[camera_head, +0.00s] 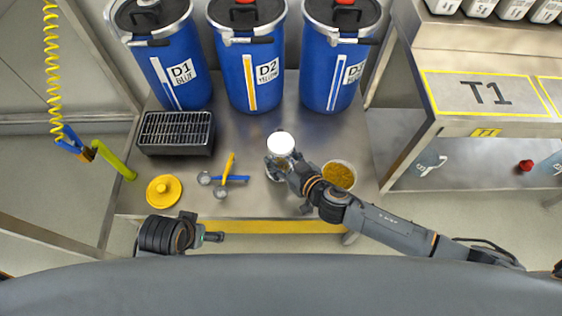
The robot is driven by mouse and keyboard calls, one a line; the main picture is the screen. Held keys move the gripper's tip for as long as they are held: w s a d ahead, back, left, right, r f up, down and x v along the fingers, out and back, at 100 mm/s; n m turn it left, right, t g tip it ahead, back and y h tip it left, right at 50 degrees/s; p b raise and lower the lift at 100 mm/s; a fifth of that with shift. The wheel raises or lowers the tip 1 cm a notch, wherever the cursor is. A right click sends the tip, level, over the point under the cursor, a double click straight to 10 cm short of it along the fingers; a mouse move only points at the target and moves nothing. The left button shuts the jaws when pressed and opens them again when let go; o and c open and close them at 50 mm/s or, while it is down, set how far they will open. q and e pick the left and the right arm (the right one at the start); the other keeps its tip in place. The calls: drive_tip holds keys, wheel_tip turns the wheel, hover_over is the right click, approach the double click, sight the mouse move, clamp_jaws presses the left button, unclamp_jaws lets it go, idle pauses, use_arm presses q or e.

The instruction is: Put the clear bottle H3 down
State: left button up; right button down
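A clear bottle with a round white cap (281,143) is over the steel bench, left of the bowl of yellow-brown grains. Its label cannot be read from above. My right gripper (283,168) reaches in from the right with its fingers around the bottle's body, below the cap. I cannot tell whether the bottle's base touches the bench (240,200). The fingers and cap hide most of the body. My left gripper (213,237) is empty at the bench's front edge, pointing right; its fingers are too small to judge.
Blue drums D1 (172,85), D2 (240,60) and a third (322,75) line the back. A black grated box (176,133), yellow lid (164,191), crossed scoops (231,178) and grain bowl (338,176) stand on the bench. Table T1 (455,125) is right, beyond a gap.

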use_arm(q)
drive_tip(key=shift+b+v, duration=0.3)
drive_tip(key=shift+v, duration=1.6)
use_arm(e)
drive_tip(key=shift+f, duration=0.9)
use_arm(q)
drive_tip(key=shift+w+r, duration=0.1)
use_arm(e)
drive_tip(key=shift+f, duration=0.15)
drive_tip(key=c, duration=0.6)
unclamp_jaws()
use_arm(q)
drive_tip(key=shift+r, duration=0.15)
drive_tip(key=shift+s+p+x, duration=0.15)
drive_tip(key=shift+p+x, duration=0.2)
drive_tip(key=shift+x, duration=1.05)
drive_tip(key=shift+s+p+x, duration=0.1)
drive_tip(key=shift+p+x, duration=0.25)
drive_tip(key=shift+x, duration=1.05)
use_arm(e)
drive_tip(key=shift+v, duration=6.1)
